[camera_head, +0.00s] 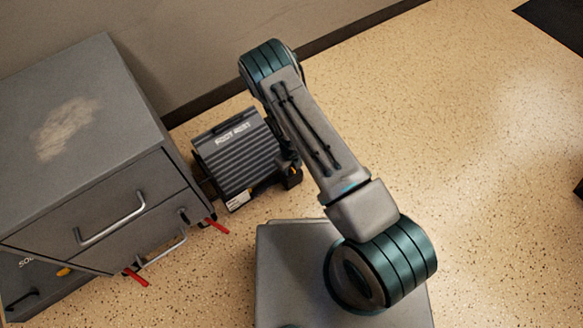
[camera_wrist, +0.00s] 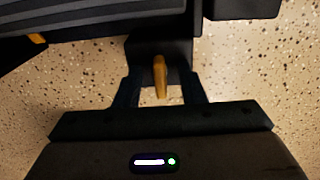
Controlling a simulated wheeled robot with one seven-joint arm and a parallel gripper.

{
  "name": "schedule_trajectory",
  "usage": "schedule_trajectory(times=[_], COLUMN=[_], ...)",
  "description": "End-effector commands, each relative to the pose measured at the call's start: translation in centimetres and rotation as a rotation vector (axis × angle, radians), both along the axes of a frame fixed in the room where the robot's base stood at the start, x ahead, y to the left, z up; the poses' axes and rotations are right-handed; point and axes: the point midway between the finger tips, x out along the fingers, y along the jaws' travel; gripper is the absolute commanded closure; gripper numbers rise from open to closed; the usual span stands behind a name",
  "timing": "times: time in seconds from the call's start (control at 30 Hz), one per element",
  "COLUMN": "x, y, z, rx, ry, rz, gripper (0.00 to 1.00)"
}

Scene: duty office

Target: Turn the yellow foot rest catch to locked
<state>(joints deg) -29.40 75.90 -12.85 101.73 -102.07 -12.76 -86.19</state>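The yellow catch (camera_wrist: 160,76) is a small upright lever on a dark housing (camera_wrist: 138,48), seen in the middle of the wrist view. My gripper (camera_wrist: 161,88) is open, with one dark finger on each side of the catch and a gap on both sides; neither finger appears to touch it. The grey ribbed foot rest (camera_head: 239,158) stands on the floor beside the cabinet in the head view. Its dark edge (camera_wrist: 90,18) crosses the top of the wrist view. In the head view my arm hides much of the foot rest's right side and my gripper cannot be made out clearly.
A grey drawer cabinet (camera_head: 80,135) stands close on the left, with a metal handle (camera_head: 110,218) and red tabs (camera_head: 216,225) sticking out near the foot rest. A wall (camera_head: 190,45) runs behind.

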Motion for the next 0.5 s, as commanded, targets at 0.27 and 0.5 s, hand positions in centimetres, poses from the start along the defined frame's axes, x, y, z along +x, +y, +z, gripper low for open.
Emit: schedule_trajectory(times=[0.27,0.5], x=[0.01,0.01], y=[-0.02,-0.01], z=[0.05,0.08], rx=[0.0,0.0], ry=[0.0,0.0], rz=[0.0,-0.003], gripper=[0.94,1.0])
